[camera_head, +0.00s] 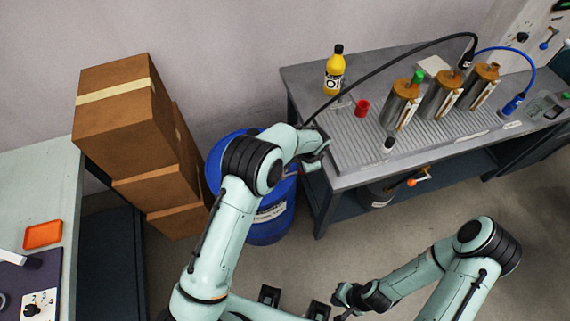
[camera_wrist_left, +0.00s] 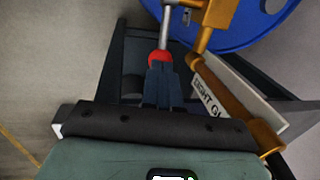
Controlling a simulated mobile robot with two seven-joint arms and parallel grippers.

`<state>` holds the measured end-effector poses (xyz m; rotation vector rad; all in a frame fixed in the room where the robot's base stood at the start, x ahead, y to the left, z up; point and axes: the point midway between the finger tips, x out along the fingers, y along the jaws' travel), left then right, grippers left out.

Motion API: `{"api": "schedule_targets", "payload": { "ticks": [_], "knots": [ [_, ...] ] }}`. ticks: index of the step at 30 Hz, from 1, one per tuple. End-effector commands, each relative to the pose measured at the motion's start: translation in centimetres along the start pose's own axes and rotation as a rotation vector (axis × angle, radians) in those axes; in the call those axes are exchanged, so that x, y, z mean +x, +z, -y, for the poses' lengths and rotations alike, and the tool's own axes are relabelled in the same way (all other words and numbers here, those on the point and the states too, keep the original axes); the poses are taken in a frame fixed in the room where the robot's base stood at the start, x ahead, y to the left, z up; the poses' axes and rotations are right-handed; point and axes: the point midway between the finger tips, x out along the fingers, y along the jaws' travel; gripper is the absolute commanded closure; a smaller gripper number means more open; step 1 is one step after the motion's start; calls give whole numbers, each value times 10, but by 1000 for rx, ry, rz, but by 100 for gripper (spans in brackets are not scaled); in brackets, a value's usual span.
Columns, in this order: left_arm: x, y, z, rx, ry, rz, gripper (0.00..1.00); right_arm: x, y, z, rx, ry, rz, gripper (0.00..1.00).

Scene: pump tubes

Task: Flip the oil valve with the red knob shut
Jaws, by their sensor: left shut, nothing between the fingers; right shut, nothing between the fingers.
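In the left wrist view a red knob (camera_wrist_left: 158,57) sits on the end of a silver lever (camera_wrist_left: 165,25), beside brass-coloured pipework (camera_wrist_left: 213,22). My left gripper (camera_wrist_left: 163,70) is shut, with its fingertips right at the knob and covering part of it. Nothing is between the fingers; I cannot tell whether they touch the knob. In the head view my left gripper (camera_head: 316,150) is at the left end of the bench, above the blue drum, and the red knob is hidden there. My right gripper (camera_head: 345,300) is shut and empty, low over the floor, away from the valve.
The blue drum (camera_head: 270,225) stands beside the grey bench (camera_head: 345,180). On the bench are a yellow oil bottle (camera_head: 335,75), a red cup (camera_head: 362,108) and several metal cylinders. An orange-handled fitting (camera_head: 418,177) is under the bench. Cardboard boxes (camera_head: 125,115) stand left.

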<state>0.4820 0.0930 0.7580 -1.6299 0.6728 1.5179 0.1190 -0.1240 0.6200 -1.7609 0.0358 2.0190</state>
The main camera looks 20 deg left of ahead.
Motion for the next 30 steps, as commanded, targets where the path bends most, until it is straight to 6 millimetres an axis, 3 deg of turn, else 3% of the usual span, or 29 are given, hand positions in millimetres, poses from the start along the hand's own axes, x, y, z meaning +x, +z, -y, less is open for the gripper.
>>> {"api": "schedule_targets", "payload": {
  "ticks": [13, 23, 26, 30],
  "knots": [
    [2, 15, 0, 0, 0, -3, 100, 11, 4, -6, 3, 2, 7, 100],
    [0, 16, 0, 0, 0, -4, 100, 10, 4, -5, 2, 2, 6, 100],
    [-7, 15, 2, 0, -1, -4, 100, 6, 2, -3, 1, 1, 4, 100],
    [-32, 13, 10, -2, -3, -6, 100, -10, -4, 5, -2, -2, -6, 100]
  ]
}}
